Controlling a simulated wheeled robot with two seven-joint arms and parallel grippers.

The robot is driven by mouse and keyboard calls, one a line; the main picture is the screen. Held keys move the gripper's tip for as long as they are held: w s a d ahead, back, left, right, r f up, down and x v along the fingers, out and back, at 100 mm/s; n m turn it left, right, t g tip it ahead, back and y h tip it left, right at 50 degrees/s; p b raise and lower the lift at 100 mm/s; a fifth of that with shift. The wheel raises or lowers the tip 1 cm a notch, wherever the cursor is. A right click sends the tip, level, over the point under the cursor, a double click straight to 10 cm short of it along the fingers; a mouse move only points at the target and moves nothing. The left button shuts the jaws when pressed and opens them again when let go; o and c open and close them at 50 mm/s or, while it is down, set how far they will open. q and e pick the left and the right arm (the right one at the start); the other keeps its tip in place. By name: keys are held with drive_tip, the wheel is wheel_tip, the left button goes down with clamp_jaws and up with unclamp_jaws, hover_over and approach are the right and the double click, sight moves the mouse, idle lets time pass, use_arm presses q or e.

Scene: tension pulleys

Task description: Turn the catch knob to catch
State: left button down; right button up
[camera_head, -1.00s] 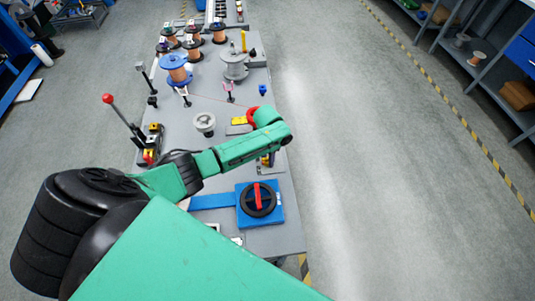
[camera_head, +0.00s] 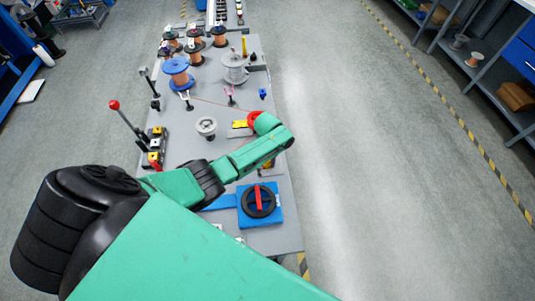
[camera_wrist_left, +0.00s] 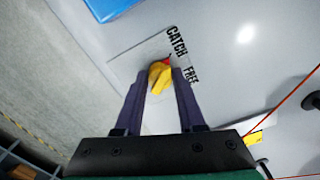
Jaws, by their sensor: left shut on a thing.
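The yellow catch knob (camera_wrist_left: 159,77) with a small red tip sits on a pale plate (camera_wrist_left: 130,63) marked CATCH and FREE. In the left wrist view, the two dark fingers of my left gripper (camera_wrist_left: 160,88) are shut on the knob, one on each side. The red tip shows just past the fingertips, pointing up and slightly right, near the lower end of the word CATCH. In the head view, my green left arm hides most of the plate and knob, so the gripper's hold does not show there. My right gripper is not in view.
A blue box (camera_head: 279,206) with a black dial and red handle stands just in front. A grey pulley (camera_head: 206,126), a red-knobbed lever (camera_head: 114,105) and several spools, one blue (camera_head: 176,70), stand farther along the bench. The floor to the right is clear.

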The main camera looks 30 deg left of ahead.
sight(268, 161)
use_arm(q)
drive_tip(key=shift+w+r, duration=0.15)
drive_tip(key=shift+w, duration=0.1)
drive_tip(key=c, duration=0.5)
unclamp_jaws()
drive_tip(key=shift+s, duration=0.1)
wheel_tip(268, 161, up, 14)
drive_tip(key=shift+r+p, duration=0.25)
drive_tip(key=shift+p, duration=0.2)
